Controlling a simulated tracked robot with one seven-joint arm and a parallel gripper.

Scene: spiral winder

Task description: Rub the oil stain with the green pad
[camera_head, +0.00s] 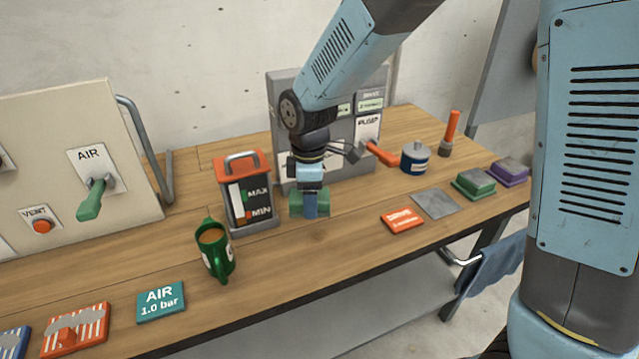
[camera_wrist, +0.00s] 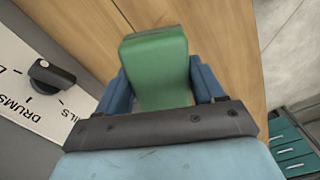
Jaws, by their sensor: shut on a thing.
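My gripper (camera_head: 310,204) is shut on a green block, the green pad (camera_head: 324,203), just right of the orange-topped MAX/MIN canister. In the wrist view, the pad (camera_wrist: 158,60) sits between the two blue fingers of my gripper (camera_wrist: 158,88). The pad is at or just above the wooden table; I cannot tell if it touches. I cannot make out an oil stain clearly. A faint dark mark (camera_head: 318,236) shows on the wood in front of the pad.
The canister (camera_head: 262,205) and a green mug (camera_head: 215,252) stand left of my gripper. A grey panel (camera_head: 281,110) stands behind. An orange label (camera_head: 402,220), a grey plate (camera_head: 435,204), a green block (camera_head: 474,184) and a purple block (camera_head: 509,172) lie to the right.

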